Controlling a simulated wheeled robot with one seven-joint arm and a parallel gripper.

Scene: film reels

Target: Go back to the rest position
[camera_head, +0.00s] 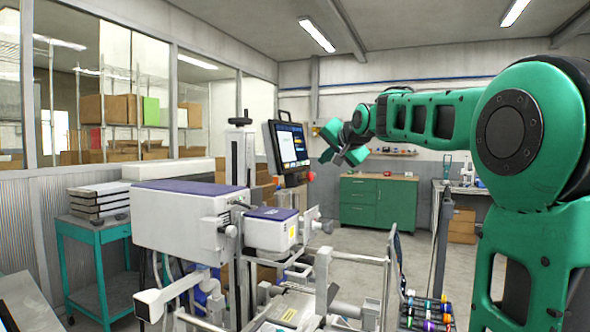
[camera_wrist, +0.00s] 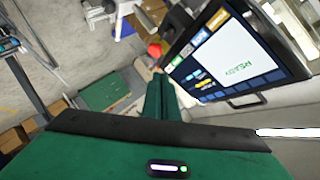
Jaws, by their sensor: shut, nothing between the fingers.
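My green arm reaches from the right of the head view toward the middle. My gripper (camera_head: 342,156) is at its far end, raised in the air to the right of the machine's screen (camera_head: 291,146). In the wrist view my gripper's green fingers (camera_wrist: 160,97) are together, with nothing seen between them. The screen (camera_wrist: 228,52) fills the upper right of the wrist view, close beside the fingers, and reads READY. I cannot tell whether the fingers touch it.
A white machine (camera_head: 180,215) with purple tops stands left of centre. Several coloured rolls (camera_head: 427,312) sit low at the front right. A green cabinet (camera_head: 378,201) stands at the back wall, and a teal cart (camera_head: 95,262) at the left. Open floor (camera_head: 350,240) lies before the cabinet.

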